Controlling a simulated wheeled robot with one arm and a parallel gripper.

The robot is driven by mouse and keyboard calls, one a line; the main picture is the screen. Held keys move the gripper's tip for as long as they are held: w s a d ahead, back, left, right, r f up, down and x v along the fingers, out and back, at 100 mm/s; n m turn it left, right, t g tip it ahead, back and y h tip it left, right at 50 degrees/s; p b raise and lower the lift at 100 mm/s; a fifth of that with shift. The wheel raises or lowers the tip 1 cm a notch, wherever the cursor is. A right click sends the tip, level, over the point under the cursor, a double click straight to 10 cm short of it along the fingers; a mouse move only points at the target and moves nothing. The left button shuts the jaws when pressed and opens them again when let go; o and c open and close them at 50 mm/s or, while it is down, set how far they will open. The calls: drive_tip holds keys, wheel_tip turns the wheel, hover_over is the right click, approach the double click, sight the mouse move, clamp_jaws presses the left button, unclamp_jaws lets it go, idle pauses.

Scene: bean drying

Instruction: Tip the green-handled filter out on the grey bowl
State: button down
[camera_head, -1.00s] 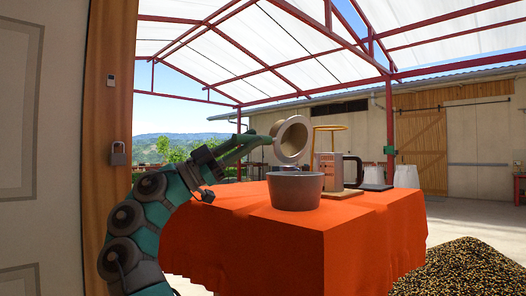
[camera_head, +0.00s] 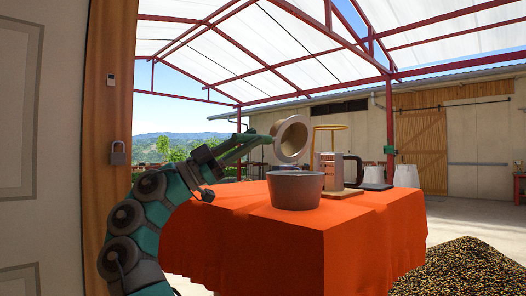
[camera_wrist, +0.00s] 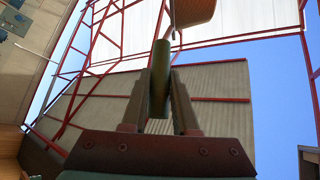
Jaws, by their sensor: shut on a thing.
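The filter (camera_head: 293,138) is a round metal cup, tipped on its side above the grey bowl, its open mouth facing toward the camera and right. Its green handle (camera_wrist: 160,78) is held between the fingers of my gripper (camera_wrist: 159,92). In the head view my gripper (camera_head: 228,155) is left of the filter and shut on the handle. The grey bowl (camera_head: 295,192) stands upright on the orange-covered table, directly below the filter. I cannot see inside the bowl. The wrist view shows part of the filter (camera_wrist: 192,12) at the top edge, brownish there.
The orange cloth (camera_head: 270,250) covers the table. White cones (camera_head: 406,176) stand farther back. A bean pile (camera_head: 470,268) lies at right.

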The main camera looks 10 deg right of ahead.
drive_tip(key=shift+n+b, duration=0.3)
drive_tip(key=shift+b, duration=0.2)
drive_tip(key=shift+r+n+t+b, duration=0.2)
drive_tip(key=shift+n+t+b, duration=0.3)
drive_tip(key=shift+t, duration=0.1)
drive_tip(key=shift+w+a+r+n+t+b, duration=0.25)
drive_tip(key=shift+n+t+b, duration=0.1)
drive_tip(key=shift+n+t, duration=0.2)
drive_tip(key=shift+r+n+t, duration=0.3)
drive_tip(key=shift+n+t, duration=0.05)
drive_tip(key=shift+n, duration=0.2)
drive_tip(key=shift+w+a+r+n+t+b, duration=0.1)
drive_tip(key=shift+w+r+n+t+b, duration=0.25)
drive_tip(key=shift+n, duration=0.25)
drive_tip(key=shift+f+t, duration=0.15)
drive_tip(key=shift+t, duration=0.2)
